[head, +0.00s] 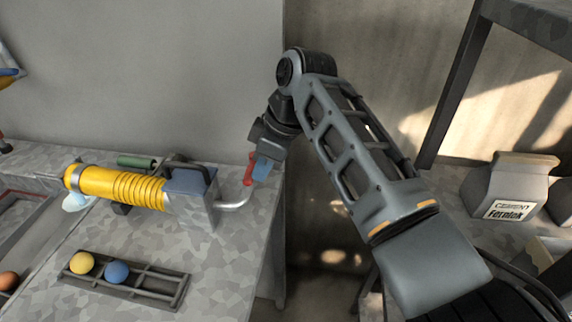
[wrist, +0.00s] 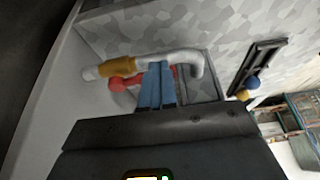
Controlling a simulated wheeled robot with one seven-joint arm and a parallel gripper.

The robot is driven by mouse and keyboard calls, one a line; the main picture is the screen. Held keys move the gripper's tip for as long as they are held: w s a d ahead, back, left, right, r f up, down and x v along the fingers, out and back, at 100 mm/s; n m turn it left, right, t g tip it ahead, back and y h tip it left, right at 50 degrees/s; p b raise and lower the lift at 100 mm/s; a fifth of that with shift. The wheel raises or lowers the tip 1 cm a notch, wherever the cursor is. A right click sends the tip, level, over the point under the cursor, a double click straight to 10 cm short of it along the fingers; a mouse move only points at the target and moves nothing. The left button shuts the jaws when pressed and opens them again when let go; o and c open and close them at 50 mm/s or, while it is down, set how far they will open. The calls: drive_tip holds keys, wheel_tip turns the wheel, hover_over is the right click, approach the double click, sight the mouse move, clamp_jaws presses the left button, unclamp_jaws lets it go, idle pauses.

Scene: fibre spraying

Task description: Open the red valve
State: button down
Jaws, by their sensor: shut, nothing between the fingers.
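The red valve (head: 249,170) is a small red lever on the bent pale pipe (head: 236,204) at the right end of the yellow machine (head: 118,187). My gripper (head: 263,169) is just right of the lever, with its blue fingers close together and nothing between them. In the wrist view the blue fingers (wrist: 156,84) reach over the red valve handle (wrist: 117,84) and hide its middle. The white pipe (wrist: 182,58) with an orange band (wrist: 117,67) runs just beyond the fingertips. I cannot tell whether the fingers touch the handle.
A dark tray (head: 132,282) with a yellow ball (head: 82,263) and a blue ball (head: 116,272) lies at the front of the grey table (head: 215,270). A green cylinder (head: 136,162) lies behind the machine. A cement bag (head: 508,186) stands on the right shelf.

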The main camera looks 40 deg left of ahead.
drive_tip(key=shift+s+f, duration=0.15)
drive_tip(key=shift+s, duration=0.05)
idle(0.5)
drive_tip(key=v, duration=0.8)
drive_tip(key=shift+b, duration=0.4)
drive_tip(key=shift+a, duration=0.1)
